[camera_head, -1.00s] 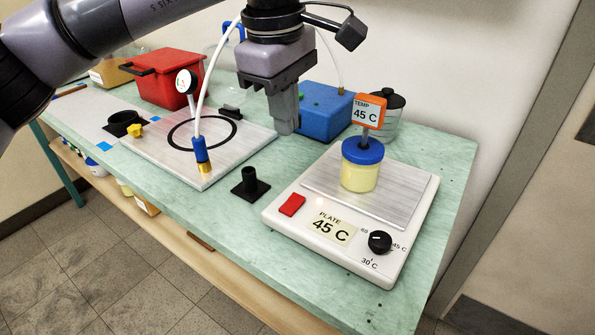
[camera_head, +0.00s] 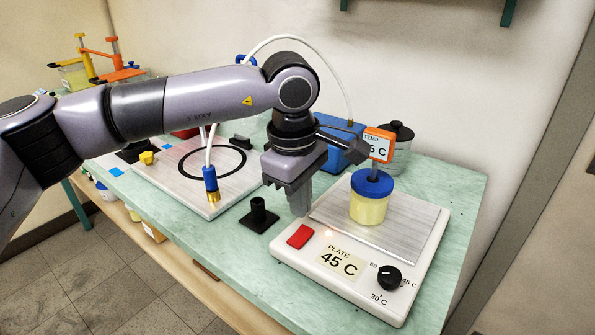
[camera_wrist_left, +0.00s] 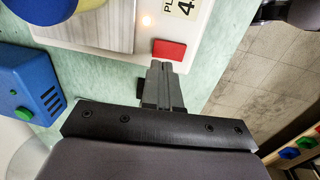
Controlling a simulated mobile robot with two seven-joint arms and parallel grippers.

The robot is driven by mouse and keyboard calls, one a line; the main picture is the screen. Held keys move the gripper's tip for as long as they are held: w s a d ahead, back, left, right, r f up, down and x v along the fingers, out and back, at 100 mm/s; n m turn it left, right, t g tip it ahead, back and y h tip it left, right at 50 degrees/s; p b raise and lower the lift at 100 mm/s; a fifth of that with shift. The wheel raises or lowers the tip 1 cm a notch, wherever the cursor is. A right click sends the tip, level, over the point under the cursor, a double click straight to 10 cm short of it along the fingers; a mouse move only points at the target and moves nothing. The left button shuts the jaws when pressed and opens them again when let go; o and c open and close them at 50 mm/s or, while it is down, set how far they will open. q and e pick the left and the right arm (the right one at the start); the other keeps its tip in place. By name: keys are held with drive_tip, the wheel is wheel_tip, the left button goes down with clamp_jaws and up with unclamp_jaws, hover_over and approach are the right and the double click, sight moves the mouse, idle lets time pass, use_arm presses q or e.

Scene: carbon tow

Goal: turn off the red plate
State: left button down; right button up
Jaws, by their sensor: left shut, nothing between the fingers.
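The hot plate (camera_head: 420,228) is a white box with a metal top, a "PLATE 45 C" label, a black knob (camera_head: 389,278) and a red switch (camera_head: 300,236) at its front left. A small light glows near the switch. A blue-lidded jar (camera_head: 369,207) of yellow liquid stands on the metal top with an orange temperature display (camera_head: 378,145) above it. My left gripper (camera_head: 300,212) is shut and empty, pointing down just above and behind the red switch. In the left wrist view the red switch (camera_wrist_left: 169,50) lies just beyond the fingertips (camera_wrist_left: 160,66). My right gripper is not in view.
A black stand (camera_head: 259,215) is on the green bench left of the plate. A metal sheet (camera_head: 205,195) with a black ring and a hose with a blue fitting (camera_head: 210,180) lie further left. A blue box (camera_head: 335,150) and a dark-lidded canister (camera_head: 397,150) stand behind.

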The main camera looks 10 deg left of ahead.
sight(301, 232)
use_arm(q)
drive_tip(key=shift+w+d+f, duration=0.1)
drive_tip(key=shift+w+f, duration=0.05)
drive_tip(key=shift+f, duration=0.85)
drive_tip(key=shift+w+f, duration=0.1)
drive_tip(key=shift+f, duration=0.9)
drive_tip(key=shift+f, duration=0.2)
drive_tip(key=shift+s, duration=0.1)
drive_tip(key=shift+s+f+b, duration=0.1)
drive_tip(key=shift+s+b, duration=0.05)
drive_tip(key=shift+b, duration=0.15)
drive_tip(key=shift+s+a, duration=0.3)
drive_tip(key=shift+s, duration=0.15)
drive_tip(key=shift+r, duration=0.2)
